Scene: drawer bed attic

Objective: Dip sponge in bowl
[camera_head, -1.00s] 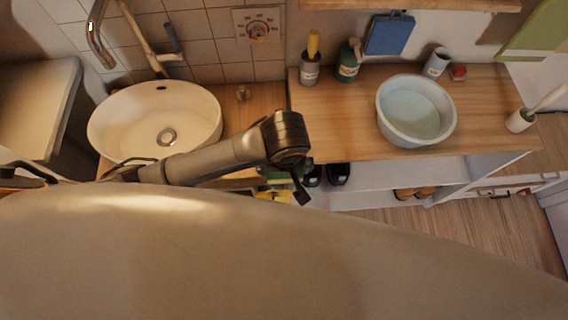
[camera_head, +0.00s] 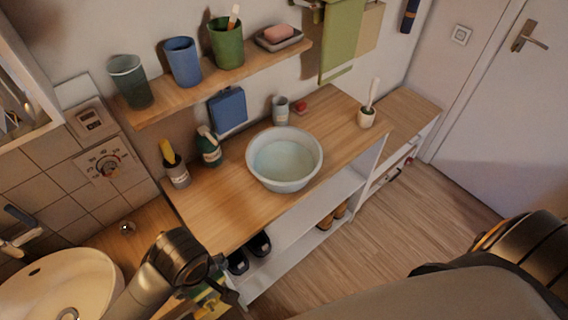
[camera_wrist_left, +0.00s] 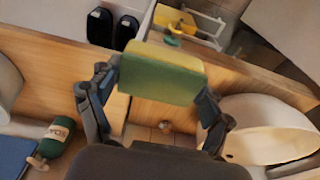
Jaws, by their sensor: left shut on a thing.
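A sponge (camera_wrist_left: 160,72), yellow on one side and green on the other, is held between the two fingers of my left gripper (camera_wrist_left: 161,84) in the left wrist view. My left gripper (camera_head: 222,284) shows at the bottom of the head view, in front of the counter and apart from the bowl. The white bowl (camera_head: 262,183) with pale water stands upright on the wooden counter, above and to the right of this gripper. The sponge is hard to make out in the head view. My right gripper is not in view; part of my right arm shows at lower right.
The wooden counter (camera_head: 225,222) holds a soap bottle (camera_head: 209,150), a brush holder (camera_head: 176,174), a cup (camera_head: 280,111) and a white brush pot (camera_head: 366,118). A shelf (camera_head: 160,112) with cups hangs above. The sink (camera_head: 60,285) is at lower left. Counter space left of the bowl is clear.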

